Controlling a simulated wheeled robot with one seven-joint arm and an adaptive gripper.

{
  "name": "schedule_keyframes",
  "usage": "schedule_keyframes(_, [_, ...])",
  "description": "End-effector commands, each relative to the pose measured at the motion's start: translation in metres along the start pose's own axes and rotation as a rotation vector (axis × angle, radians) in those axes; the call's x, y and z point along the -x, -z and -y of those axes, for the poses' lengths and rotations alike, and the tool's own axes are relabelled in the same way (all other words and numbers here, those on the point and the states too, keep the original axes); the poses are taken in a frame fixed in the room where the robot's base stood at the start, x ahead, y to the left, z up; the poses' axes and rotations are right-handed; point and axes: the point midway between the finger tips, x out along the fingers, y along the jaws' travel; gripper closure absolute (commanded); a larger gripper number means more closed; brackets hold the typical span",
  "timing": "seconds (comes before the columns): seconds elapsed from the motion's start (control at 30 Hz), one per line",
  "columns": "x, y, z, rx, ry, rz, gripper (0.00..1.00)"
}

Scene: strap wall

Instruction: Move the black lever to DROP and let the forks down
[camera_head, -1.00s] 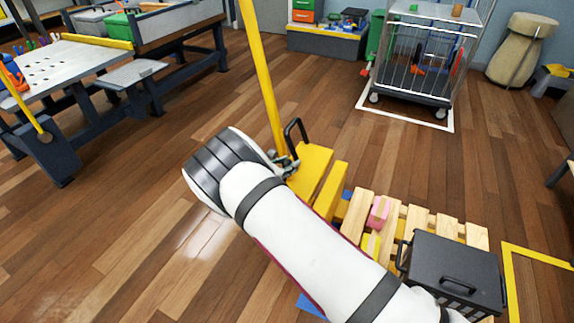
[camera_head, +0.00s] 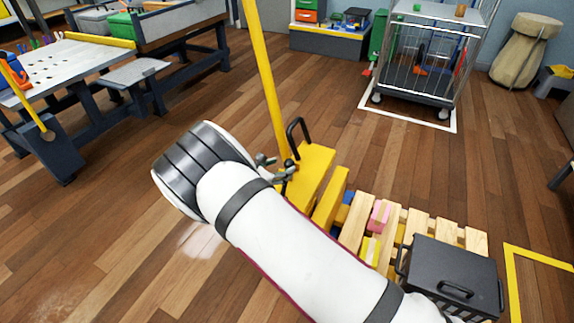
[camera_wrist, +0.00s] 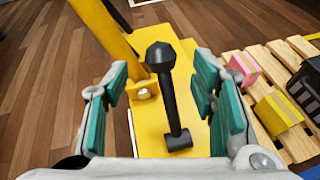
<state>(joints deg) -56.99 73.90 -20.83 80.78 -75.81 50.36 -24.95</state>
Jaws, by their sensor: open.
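The black lever (camera_wrist: 163,90) shows in the wrist view as a rod with a faceted knob, rising from a dark pivot on the yellow pallet truck body (camera_wrist: 150,140). The truck also shows in the head view (camera_head: 312,172), with its yellow pole and a black curved bar above the body. My gripper (camera_wrist: 158,92) is open, with one teal-padded finger on each side of the lever in the picture. I see no clear contact with it. In the head view my gripper (camera_head: 273,166) is beside the truck body at the foot of the pole. No DROP marking is readable.
A wooden pallet (camera_head: 418,224) with pink and yellow blocks lies at the truck's right, with a black crate (camera_head: 455,272) on it. A wire cage trolley (camera_head: 430,60) stands behind. A work table (camera_head: 75,75) stands at the far left.

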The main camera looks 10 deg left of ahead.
Motion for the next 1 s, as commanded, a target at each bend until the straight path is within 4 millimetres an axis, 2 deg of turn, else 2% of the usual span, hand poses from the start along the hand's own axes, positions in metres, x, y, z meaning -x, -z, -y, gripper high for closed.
schedule_keyframes(0.03, [0.012, 0.0, -0.001, 0.0, -0.002, 0.0, 0.48])
schedule_keyframes(0.2, [0.041, 0.0, 0.0, 0.0, -0.001, 0.0, 0.48])
schedule_keyframes(0.37, [0.055, 0.0, 0.0, 0.0, 0.0, 0.0, 0.48])
schedule_keyframes(0.9, [0.059, 0.0, 0.0, 0.0, 0.001, 0.0, 0.48])
schedule_keyframes(1.0, [0.058, -0.006, 0.003, -0.016, 0.013, -0.002, 0.48])
